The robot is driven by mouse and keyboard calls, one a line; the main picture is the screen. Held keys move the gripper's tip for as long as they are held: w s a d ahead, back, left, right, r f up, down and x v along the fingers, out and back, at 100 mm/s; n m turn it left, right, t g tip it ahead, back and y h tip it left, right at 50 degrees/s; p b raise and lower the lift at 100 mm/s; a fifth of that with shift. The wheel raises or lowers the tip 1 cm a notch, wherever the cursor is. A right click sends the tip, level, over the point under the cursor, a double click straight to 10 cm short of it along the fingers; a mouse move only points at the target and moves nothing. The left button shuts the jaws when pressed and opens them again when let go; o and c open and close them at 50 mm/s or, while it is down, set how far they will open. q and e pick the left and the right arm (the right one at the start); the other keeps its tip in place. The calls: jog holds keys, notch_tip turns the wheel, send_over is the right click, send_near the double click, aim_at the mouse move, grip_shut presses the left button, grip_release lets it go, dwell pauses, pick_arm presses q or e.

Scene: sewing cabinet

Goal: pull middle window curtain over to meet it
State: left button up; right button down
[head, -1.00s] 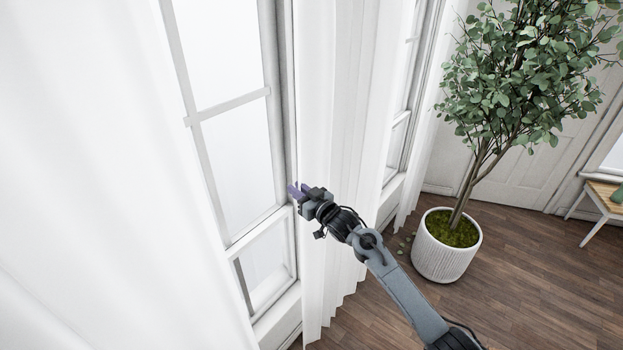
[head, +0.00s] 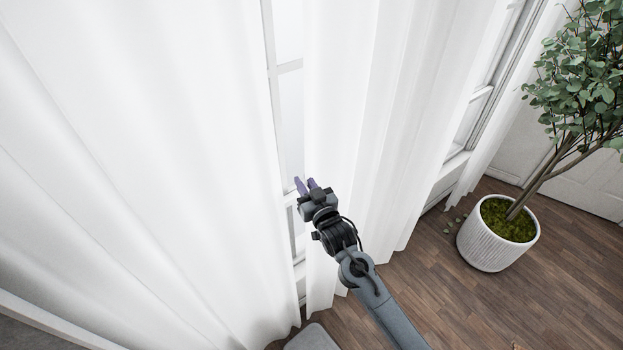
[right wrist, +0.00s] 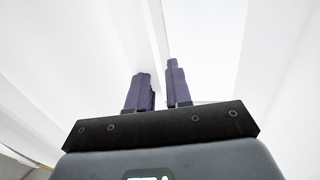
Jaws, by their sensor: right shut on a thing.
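The middle window curtain (head: 375,130) is a white pleated panel hanging right of the narrow window strip in the head view. My right gripper (head: 305,184) is at its left edge, shut on the cloth. In the right wrist view the fingers of my right gripper (right wrist: 160,85) stand close together, with white cloth around and between them. The facing curtain (head: 140,160), also white, fills the left of the head view. A narrow gap showing the window (head: 290,110) lies between the two edges; they are apart. My left gripper is not in view.
A potted tree in a white ribbed pot (head: 498,235) stands on the wooden floor (head: 430,295) to the right. Another window (head: 475,115) is behind it to the left. A grey rounded object (head: 312,338) is at the bottom edge.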

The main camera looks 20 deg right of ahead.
jog(key=c, duration=1.2)
grip_release()
jog(key=shift+s+f, duration=0.1)
jog(key=shift+s, duration=0.35)
jog(key=shift+s+d+b, duration=0.15)
jog(key=shift+s+b, duration=0.45)
jog(key=shift+s, duration=1.9)
jog(key=shift+s+d+b, duration=0.1)
jog(key=shift+s+b, duration=0.5)
jog(key=shift+s, duration=1.9)
